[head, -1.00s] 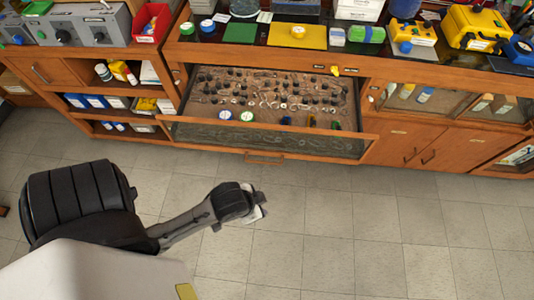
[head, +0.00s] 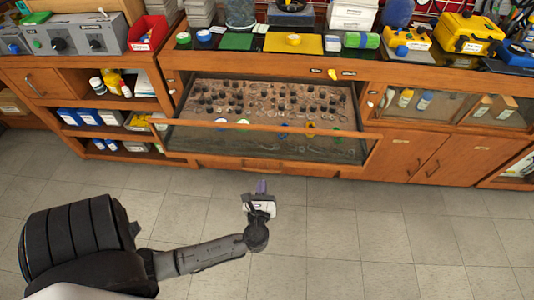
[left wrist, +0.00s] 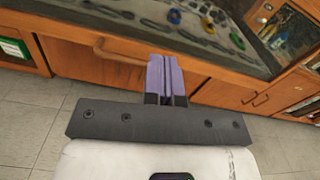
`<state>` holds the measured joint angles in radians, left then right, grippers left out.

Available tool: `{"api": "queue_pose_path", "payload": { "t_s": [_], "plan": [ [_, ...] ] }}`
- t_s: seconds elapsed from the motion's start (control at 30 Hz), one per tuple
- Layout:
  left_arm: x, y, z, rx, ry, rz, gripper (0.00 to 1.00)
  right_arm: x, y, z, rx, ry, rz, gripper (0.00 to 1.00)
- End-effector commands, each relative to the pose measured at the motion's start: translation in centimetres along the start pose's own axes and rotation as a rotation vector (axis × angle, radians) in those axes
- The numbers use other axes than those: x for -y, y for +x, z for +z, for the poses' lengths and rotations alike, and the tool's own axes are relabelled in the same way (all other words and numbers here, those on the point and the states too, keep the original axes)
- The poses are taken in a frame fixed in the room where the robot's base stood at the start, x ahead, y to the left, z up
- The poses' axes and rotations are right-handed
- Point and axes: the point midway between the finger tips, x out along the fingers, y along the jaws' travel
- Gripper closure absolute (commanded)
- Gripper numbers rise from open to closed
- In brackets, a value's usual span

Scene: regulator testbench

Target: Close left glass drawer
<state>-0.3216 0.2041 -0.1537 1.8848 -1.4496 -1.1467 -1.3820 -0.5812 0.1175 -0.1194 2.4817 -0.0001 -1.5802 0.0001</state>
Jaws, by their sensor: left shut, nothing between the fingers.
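The left glass drawer (head: 270,147) stands pulled out of the wooden bench, its glass front facing me and small parts lying inside. My right gripper is in neither view.
Open shelves (head: 112,118) with bottles and boxes stand left of the drawer. Closed cabinet doors (head: 430,157) are to the right. The bench top (head: 240,58) holds mats, cases and containers. The tiled floor (head: 350,230) in front is clear.

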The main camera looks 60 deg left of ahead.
Motion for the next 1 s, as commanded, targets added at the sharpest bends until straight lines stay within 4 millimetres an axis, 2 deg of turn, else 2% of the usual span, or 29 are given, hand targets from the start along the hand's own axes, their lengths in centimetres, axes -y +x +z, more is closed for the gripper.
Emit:
{"api": "queue_pose_path", "payload": {
  "t_s": [0.17, 0.33, 0.8, 1.0],
  "plan": [
    [0.1, 0.1, 0.0, -0.002, 0.122, -0.006, 1.00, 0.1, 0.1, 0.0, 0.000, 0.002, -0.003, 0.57],
    [0.1, 1.4, 0.0, 0.000, 0.149, -0.006, 1.00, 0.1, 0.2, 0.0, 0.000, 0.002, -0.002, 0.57],
    [0.1, 9.8, -0.1, -0.001, 0.147, -0.004, 1.00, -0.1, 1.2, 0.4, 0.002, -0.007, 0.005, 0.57],
    [0.1, 12.4, -0.1, -0.002, 0.146, -0.004, 1.00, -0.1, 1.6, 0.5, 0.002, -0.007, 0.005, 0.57]
  ]
}}
